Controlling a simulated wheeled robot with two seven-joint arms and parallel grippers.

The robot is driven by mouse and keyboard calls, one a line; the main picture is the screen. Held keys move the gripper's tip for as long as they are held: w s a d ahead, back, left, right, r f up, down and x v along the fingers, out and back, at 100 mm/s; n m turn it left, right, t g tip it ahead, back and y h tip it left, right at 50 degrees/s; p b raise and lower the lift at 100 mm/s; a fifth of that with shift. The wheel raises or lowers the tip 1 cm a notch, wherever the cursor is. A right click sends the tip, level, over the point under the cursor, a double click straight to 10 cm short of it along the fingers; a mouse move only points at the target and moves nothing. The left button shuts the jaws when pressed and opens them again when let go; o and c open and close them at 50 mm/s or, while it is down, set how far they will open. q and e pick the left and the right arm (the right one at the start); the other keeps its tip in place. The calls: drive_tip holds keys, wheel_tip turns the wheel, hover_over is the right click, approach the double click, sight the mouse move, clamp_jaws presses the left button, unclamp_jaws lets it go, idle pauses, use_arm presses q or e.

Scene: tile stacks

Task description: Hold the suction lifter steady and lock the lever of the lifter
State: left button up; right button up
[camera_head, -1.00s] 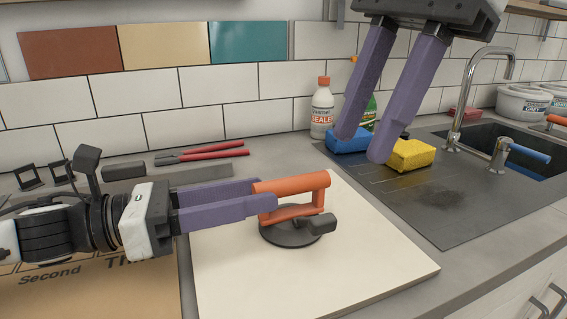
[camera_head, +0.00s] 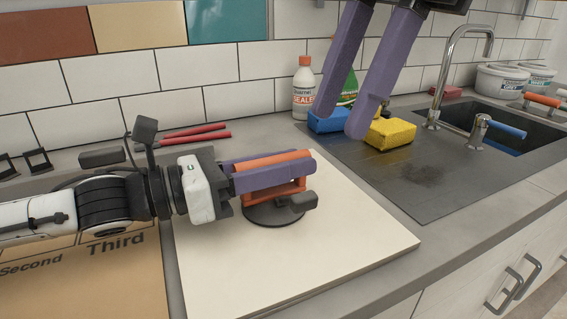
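The suction lifter has a round dark base (camera_head: 268,216) on a pale square tile (camera_head: 300,262) and an orange handle (camera_head: 274,159). Its small dark lever (camera_head: 302,201) sticks out at the right side of the base. My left gripper (camera_head: 296,163) reaches in from the left, with its purple fingers on the far and near sides of the handle. The near finger hides part of the handle. I cannot tell whether the fingers press on it. My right gripper (camera_head: 343,127) hangs at upper right, open and empty, fingers pointing down, apart from the lifter.
A sink with a tap (camera_head: 440,90) is at the right. Red-handled pliers (camera_head: 195,134) lie at the back left.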

use_arm(q)
clamp_jaws()
use_arm(e)
drive_tip(key=shift+f, duration=0.1)
drive_tip(key=c, duration=0.7)
drive_tip(key=m, duration=0.2)
drive_tip(key=shift+f+m+g+y, duration=0.15)
drive_tip(key=shift+m+g+y, duration=0.15)
drive_tip(key=shift+m+y, duration=0.1)
clamp_jaws()
drive_tip(key=w+d+f+m+g+y, duration=0.1)
drive_tip(key=d+m+y, duration=0.3)
drive_tip(key=m, duration=1.3)
drive_tip(key=w+d+f+m+g+y, duration=0.1)
drive_tip(key=d+m+y, duration=0.3)
drive_tip(key=m, duration=1.3)
drive_tip(key=shift+w+g+y, duration=0.5)
drive_tip(key=shift+g+y, duration=0.3)
drive_tip(key=shift+d, duration=0.1)
